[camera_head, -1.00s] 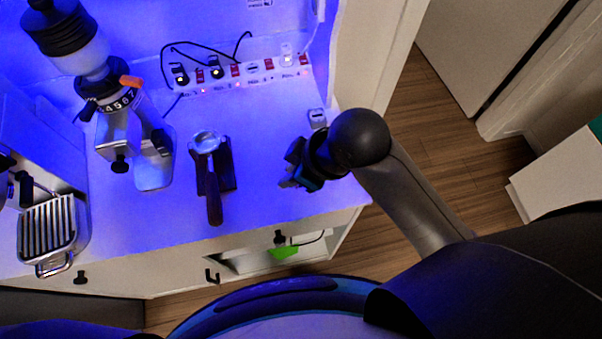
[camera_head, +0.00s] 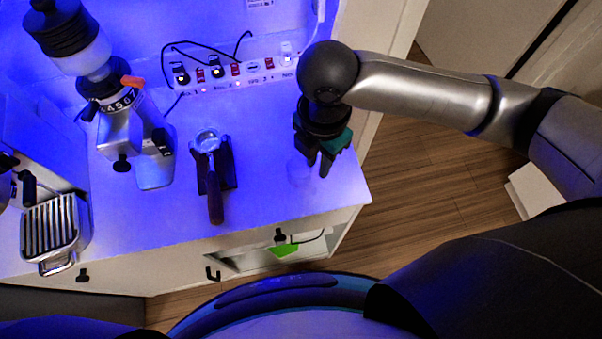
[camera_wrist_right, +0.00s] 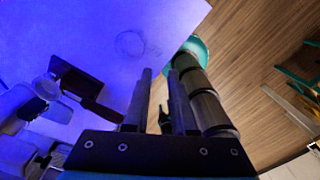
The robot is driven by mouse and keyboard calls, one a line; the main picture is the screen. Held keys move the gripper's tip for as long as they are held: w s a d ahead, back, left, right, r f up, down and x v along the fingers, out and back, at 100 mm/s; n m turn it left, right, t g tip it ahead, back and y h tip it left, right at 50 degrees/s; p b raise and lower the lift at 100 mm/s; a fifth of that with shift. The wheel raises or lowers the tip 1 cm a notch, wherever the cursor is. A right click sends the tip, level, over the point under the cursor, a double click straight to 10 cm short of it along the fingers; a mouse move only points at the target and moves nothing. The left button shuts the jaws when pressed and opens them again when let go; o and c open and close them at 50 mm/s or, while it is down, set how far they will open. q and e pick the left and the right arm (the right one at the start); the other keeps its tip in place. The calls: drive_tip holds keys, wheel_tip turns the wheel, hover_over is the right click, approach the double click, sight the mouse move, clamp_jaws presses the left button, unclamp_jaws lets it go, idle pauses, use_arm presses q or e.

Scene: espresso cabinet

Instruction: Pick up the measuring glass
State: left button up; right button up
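The measuring glass (camera_head: 299,171) is a small, clear, faint vessel on the white counter, near its right end. In the right wrist view its round outline (camera_wrist_right: 130,43) shows beyond the fingertips. My right gripper (camera_head: 318,169) points down just right of the glass, with its fingers apart and nothing between them. In the right wrist view the two fingers (camera_wrist_right: 160,72) also stand apart, and the glass lies outside the gap. I cannot tell whether a finger touches the glass. My left gripper is not in view.
A portafilter (camera_head: 214,190) rests in a dark stand left of the glass. A grinder (camera_head: 121,130) and a metal-grated tray (camera_head: 50,228) stand further left. A power strip (camera_head: 232,75) with cables lies behind. The counter (camera_head: 265,205) is clear in front of the glass.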

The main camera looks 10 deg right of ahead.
sight(314, 188)
wheel_tip(314, 188, down, 13)
drive_tip(key=shift+a+r+b, duration=0.1)
drive_tip(key=shift+b, duration=0.25)
clamp_jaws()
idle(1.5)
